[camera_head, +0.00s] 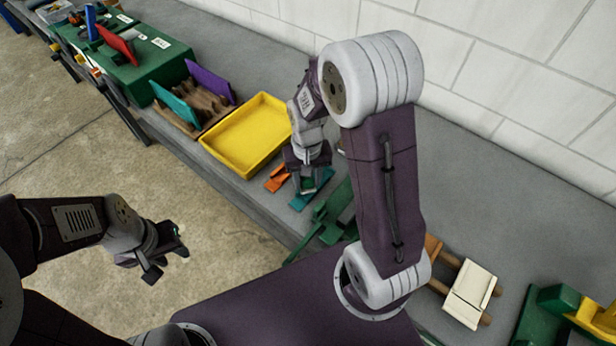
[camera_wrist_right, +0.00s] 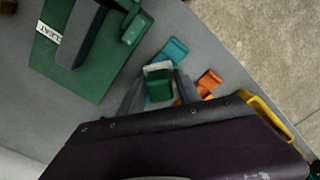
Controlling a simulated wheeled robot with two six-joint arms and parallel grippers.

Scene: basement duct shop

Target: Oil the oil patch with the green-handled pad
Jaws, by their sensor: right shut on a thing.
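My right gripper (camera_head: 308,184) is shut on the green-handled pad, low over the grey bench. In the right wrist view the green handle of the pad (camera_wrist_right: 159,90) sits between the fingers, with a pale part beside it. I cannot tell whether the pad touches the bench. My left gripper (camera_head: 167,264) is open and empty, over the floor in front of the bench. I cannot make out the oil patch in either view; my right arm covers part of the bench.
A teal piece (camera_head: 314,190) and an orange piece (camera_head: 277,179) lie close to the right gripper. A yellow tray (camera_head: 249,168) and a wooden rack (camera_head: 212,117) stand left of it. A labelled green board (camera_wrist_right: 48,62) with a tool lies nearby. A cream block (camera_head: 470,294) lies at the right.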

